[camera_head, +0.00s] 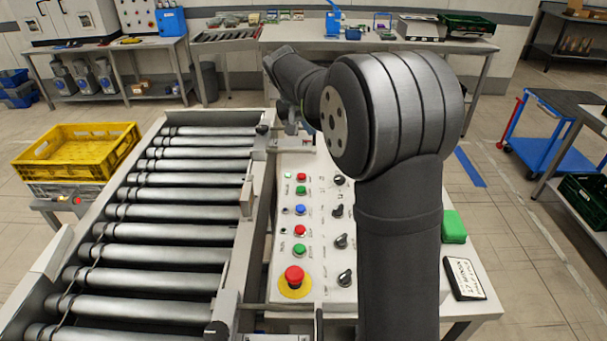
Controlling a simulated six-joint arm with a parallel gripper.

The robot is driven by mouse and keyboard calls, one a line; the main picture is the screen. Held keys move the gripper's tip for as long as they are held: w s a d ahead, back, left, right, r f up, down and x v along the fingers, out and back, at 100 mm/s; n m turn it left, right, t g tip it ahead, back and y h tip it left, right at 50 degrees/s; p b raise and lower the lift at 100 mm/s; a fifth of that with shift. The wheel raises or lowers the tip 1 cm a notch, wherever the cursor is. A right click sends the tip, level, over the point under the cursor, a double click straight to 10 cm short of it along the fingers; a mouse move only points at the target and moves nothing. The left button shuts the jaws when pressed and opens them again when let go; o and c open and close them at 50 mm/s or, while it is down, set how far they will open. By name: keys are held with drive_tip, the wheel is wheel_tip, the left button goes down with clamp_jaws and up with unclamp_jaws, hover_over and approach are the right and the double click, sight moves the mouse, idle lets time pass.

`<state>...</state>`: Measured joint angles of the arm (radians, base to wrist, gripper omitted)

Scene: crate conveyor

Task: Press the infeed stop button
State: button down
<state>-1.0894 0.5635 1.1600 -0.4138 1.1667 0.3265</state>
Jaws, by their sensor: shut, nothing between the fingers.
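A pale control panel (322,268) stands right of the roller conveyor. Its button column has a red button (302,177), a green button (301,190), a blue button (300,210), a second red button (300,230) and a second green button (300,250). A large red mushroom button (294,274) on a yellow disc sits at the near end. The labels are too small to read, so I cannot tell which is the infeed stop. My gripper (291,127) points down near the panel's far edge, beyond the buttons, shut and empty; my arm partly hides it and the panel's right side.
Black rotary knobs (344,278) line the panel's right side. The roller conveyor (165,240) with raised metal rails runs along the left. A yellow crate (75,150) stands further left. A green block (453,227) and a written card (464,279) lie right of my arm.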

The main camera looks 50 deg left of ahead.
sight(300, 178)
drive_tip(key=shift+s+a+f+n+t+y, duration=0.1)
drive_tip(key=shift+s+f+n+t+y, duration=0.7)
drive_tip(key=shift+n, duration=0.3)
drive_tip(key=shift+s+a+f+n+t+y, duration=0.1)
drive_tip(key=shift+s+f+n+t+y, duration=0.45)
drive_tip(key=shift+s+n+y, duration=0.45)
drive_tip(key=shift+w, duration=0.2)
drive_tip(key=shift+f, duration=4.35)
drive_tip(key=shift+f, duration=0.15)
drive_tip(key=shift+f, duration=0.25)
drive_tip(key=shift+f, duration=0.5)
drive_tip(key=shift+r, duration=0.9)
